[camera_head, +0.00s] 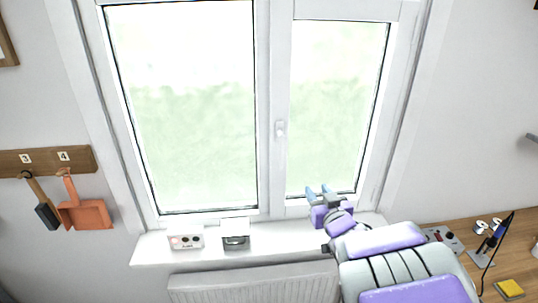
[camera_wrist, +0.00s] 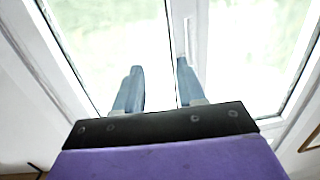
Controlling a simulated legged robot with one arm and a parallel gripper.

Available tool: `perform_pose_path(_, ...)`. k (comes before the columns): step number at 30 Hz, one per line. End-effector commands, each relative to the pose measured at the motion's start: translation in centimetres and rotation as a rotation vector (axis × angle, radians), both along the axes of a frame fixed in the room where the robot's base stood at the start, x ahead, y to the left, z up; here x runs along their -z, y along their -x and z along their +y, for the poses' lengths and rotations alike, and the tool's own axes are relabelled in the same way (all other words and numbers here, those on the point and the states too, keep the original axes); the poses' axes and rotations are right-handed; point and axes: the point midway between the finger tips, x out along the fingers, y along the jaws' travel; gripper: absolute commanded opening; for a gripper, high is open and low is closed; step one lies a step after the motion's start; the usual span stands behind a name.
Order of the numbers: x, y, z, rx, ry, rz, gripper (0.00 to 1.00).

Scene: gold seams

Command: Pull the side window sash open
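The white window has a wide left pane and a narrower right side sash (camera_head: 330,105). Both look closed in the head view. A small white handle (camera_head: 280,129) sits on the frame at the left edge of the right sash. It hangs roughly upright in the wrist view (camera_wrist: 188,38), partly above the right finger. My gripper (camera_head: 319,190) is in front of the lower part of the right sash, below the handle. Its two blue-grey fingers (camera_wrist: 158,85) are apart with nothing between them. The gripper appears clear of the handle.
A white sill (camera_head: 285,236) below the window holds two small boxes (camera_head: 186,238) at left. A radiator (camera_head: 250,284) is underneath. At right is a wooden desk (camera_head: 455,238) with a lamp or tool stand. A dustpan (camera_head: 84,213) hangs on the left wall.

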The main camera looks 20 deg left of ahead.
Motion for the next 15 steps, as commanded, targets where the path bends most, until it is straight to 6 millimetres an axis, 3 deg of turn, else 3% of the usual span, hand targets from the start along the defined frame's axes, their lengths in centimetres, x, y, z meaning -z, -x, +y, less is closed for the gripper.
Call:
perform_pose_path(3,-0.9,0.7,2.4,-0.076,-0.047,-0.037,0.39)
perform_pose_path(8,-1.3,0.8,3.0,-0.11,-0.078,-0.053,0.39)
perform_pose_path(15,-1.3,-1.2,5.1,-0.111,-0.078,-0.056,0.39)
